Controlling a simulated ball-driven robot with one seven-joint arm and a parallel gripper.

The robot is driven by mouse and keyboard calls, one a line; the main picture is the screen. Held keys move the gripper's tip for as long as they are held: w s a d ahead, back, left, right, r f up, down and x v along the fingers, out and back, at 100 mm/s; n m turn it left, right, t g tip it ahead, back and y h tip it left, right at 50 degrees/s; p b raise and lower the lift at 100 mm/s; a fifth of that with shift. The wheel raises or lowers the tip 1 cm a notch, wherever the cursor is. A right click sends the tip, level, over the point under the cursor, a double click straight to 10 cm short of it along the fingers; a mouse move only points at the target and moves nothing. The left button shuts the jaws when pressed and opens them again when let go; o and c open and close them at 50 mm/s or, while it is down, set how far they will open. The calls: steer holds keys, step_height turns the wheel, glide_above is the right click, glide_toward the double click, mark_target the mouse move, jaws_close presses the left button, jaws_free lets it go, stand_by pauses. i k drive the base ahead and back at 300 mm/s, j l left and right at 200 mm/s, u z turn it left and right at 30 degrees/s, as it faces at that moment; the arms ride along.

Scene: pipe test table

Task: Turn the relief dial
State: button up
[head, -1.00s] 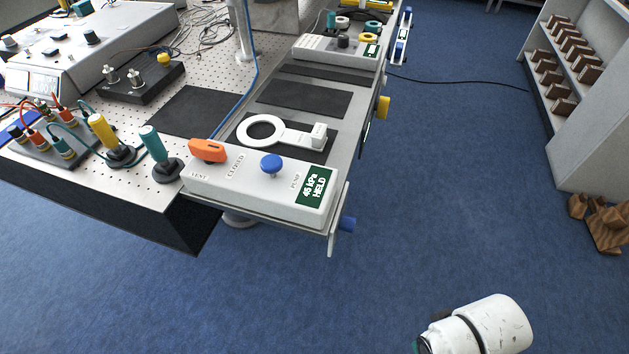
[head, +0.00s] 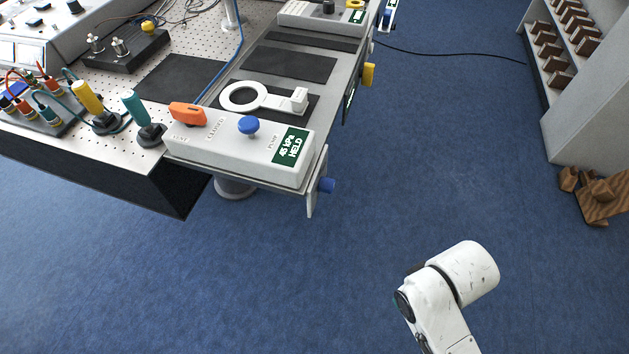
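No part in view is legibly marked as the relief dial, so I cannot tell which one it is. The near box (head: 210,146) is pale, with an orange lever (head: 188,113) by the word CLOSED and a blue knob (head: 249,125) by the word PUMP. Its green display (head: 291,147) reads 45 kPa HELD. A second blue knob (head: 326,185) sticks out sideways from the plate at the table's near right corner. A yellow knob (head: 367,75) sits farther along that side. My gripper is not in view; only a white link of my arm shows at lower right.
A white ring with a handle (head: 240,97) lies on a black mat behind the box. Yellow and teal handles (head: 136,108) stand to its left. A shelf unit (head: 590,120) and wooden blocks (head: 600,195) are at right. The blue floor between is clear.

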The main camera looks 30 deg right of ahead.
mark_target(326, 185)
steer(key=l+z, duration=0.75)
steer(key=k+l, duration=0.05)
steer(key=l, duration=0.05)
